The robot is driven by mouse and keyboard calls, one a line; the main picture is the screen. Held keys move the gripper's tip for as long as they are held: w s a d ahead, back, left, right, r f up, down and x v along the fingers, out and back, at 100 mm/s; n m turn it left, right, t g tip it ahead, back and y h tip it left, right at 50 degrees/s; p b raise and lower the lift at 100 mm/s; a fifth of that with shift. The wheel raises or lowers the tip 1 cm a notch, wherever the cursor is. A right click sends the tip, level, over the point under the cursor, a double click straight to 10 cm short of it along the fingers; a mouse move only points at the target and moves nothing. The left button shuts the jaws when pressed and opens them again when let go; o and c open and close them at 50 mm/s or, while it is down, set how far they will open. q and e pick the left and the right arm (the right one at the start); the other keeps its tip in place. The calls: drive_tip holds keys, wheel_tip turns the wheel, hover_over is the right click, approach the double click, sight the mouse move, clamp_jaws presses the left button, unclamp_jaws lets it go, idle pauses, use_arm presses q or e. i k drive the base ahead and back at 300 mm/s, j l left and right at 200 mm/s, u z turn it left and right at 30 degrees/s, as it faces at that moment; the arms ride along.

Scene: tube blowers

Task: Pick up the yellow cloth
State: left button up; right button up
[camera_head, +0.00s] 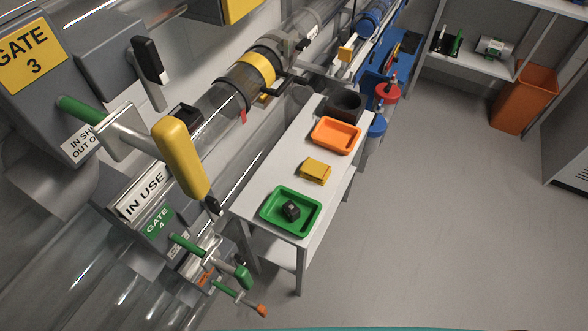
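The yellow cloth (315,171) lies folded on the white narrow table (277,185). It sits between the green tray (271,222) and the orange tray (336,135), apart from both. Nothing covers it. Neither of my grippers shows in the head view.
A small black object (291,210) lies in the green tray. A dark container (346,104) stands at the table's far end. Pipes and gate levers (181,157) crowd the left side. An orange bin (523,98) stands far right. The floor right of the table is clear.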

sight(317, 172)
drive_tip(key=i+l+u, duration=0.1)
drive_tip(key=u, duration=0.3)
drive_tip(key=l+u, duration=0.6)
drive_tip(key=u, duration=0.2)
drive_tip(key=l+u, duration=0.35)
drive_tip(key=i+j, duration=0.05)
drive_tip(key=j, duration=0.05)
